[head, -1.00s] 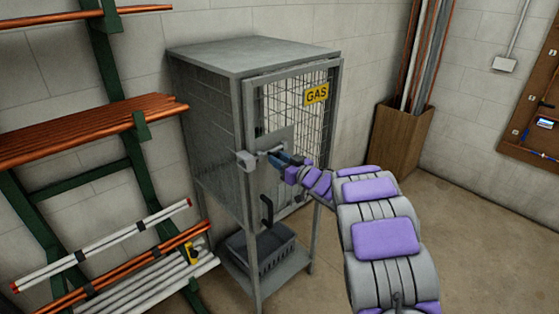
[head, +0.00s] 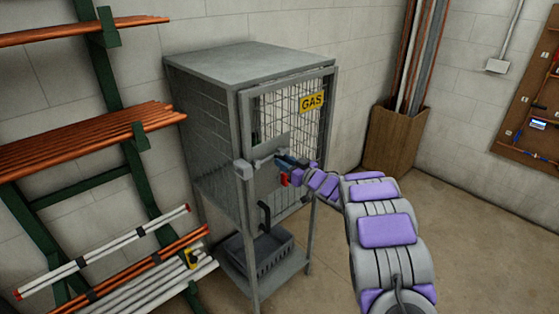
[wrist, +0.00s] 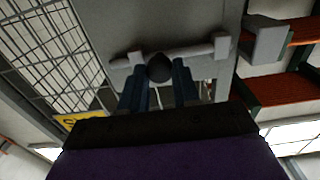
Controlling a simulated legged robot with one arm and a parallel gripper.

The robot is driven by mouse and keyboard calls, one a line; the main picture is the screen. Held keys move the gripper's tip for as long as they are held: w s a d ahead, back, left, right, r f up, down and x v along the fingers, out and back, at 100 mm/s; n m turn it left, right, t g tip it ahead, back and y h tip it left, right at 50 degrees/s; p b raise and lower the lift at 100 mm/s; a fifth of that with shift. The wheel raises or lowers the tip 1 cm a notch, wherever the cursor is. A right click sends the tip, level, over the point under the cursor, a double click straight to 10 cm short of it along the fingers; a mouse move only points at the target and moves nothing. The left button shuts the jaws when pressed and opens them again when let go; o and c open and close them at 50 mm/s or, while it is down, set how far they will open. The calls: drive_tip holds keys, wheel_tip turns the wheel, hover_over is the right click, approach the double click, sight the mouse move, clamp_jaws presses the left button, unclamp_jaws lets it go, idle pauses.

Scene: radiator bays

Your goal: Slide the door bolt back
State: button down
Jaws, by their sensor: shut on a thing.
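The door bolt (head: 264,160) is a grey bar on a plate on the front of the grey mesh gas cabinet. Its dark round knob (wrist: 160,68) shows in the wrist view between the two blue fingers of my gripper (wrist: 159,85). The fingers are shut on the knob. In the head view my gripper (head: 288,162) covers the right part of the bolt. A grey keeper block (head: 243,169) sits on the left frame post. In the wrist view the keeper (wrist: 268,40) stands apart from the nearer bolt bracket (wrist: 222,46), with a gap between them.
A yellow GAS sign (head: 312,102) is on the mesh door, and a black handle (head: 265,215) is below the bolt. A small red patch (head: 284,180) shows under my gripper. A pipe rack (head: 85,135) stands left. Floor to the right is clear.

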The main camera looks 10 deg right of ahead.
drive_tip(key=shift+d+r, duration=0.1)
drive_tip(key=shift+d, duration=0.15)
drive_tip(key=shift+a, duration=0.1)
drive_tip(key=c, duration=1.2)
unclamp_jaws()
drive_tip(key=o, duration=0.4)
drive_tip(key=shift+w+d, duration=0.15)
drive_tip(key=shift+d, duration=0.05)
